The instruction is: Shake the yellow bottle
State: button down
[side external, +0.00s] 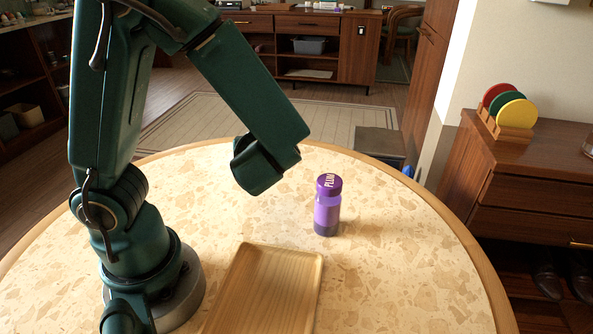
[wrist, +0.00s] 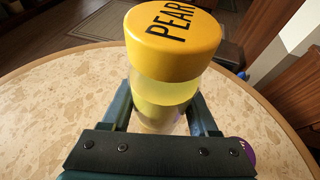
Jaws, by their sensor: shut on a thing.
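The yellow bottle (wrist: 172,45) has a yellow cap lettered "PEAR" and a clear body with yellow liquid inside. In the wrist view my gripper (wrist: 162,105) is shut on its body, one finger on each side, with the cap above the fingers. The bottle's lower part is hidden behind the gripper's crossbar. In the side view my wrist is raised above the round table (side external: 400,270), and the bottle and fingers do not show, so I cannot see how high its base is.
A purple bottle (side external: 327,208) with a "PLUM" cap stands upright on the table, right of my wrist. Its cap edge shows in the wrist view (wrist: 243,150). A wooden tray (side external: 262,295) lies empty at the front. The table's right side is clear.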

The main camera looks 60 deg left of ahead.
jog(key=shift+r, duration=2.55)
notch_tip(320, 180, down, 5)
jog(key=shift+f, duration=0.1)
